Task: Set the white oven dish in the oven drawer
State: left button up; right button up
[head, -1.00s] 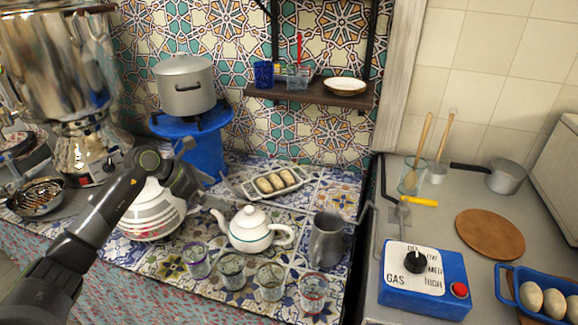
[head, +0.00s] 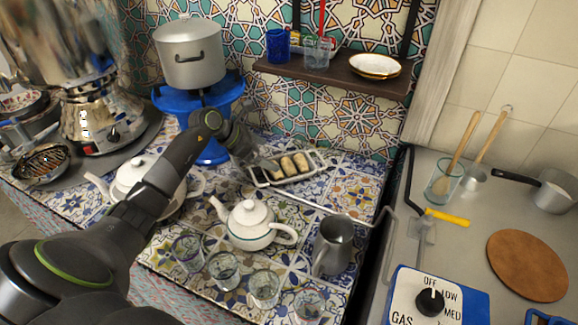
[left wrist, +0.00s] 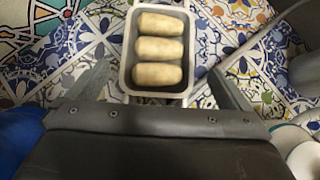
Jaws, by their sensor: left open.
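The white oven dish (head: 297,177) lies on the patterned tile counter below the wall shelf, with three pale oblong pieces of food in it. In the left wrist view the dish (left wrist: 160,98) is straight ahead, its long side running up the picture. My left gripper (head: 258,168) is at the left end of the dish in the head view. It is open, and in the left wrist view its two fingers stand on either side of the near part of the dish, with no clear contact. My right gripper is not in view. I cannot make out the oven drawer.
A white teapot (head: 250,224), a grey pitcher (head: 332,245) and several glasses (head: 223,270) stand in front of the dish. A blue stand (head: 215,150) with a pot (head: 190,55) is to its left. The shelf (head: 335,84) hangs above. Bare tiles (head: 357,190) lie to its right.

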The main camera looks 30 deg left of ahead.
aim_at(286, 163)
pick_arm(q)
jog(key=p+x, duration=0.1)
jog(key=x, duration=1)
jog(key=shift+a+f, duration=0.15)
jog(key=shift+a, duration=0.05)
jog(key=shift+s, duration=0.1)
jog(key=c, duration=0.7)
jog(key=shift+r, duration=0.2)
jog(key=shift+c, duration=1.2)
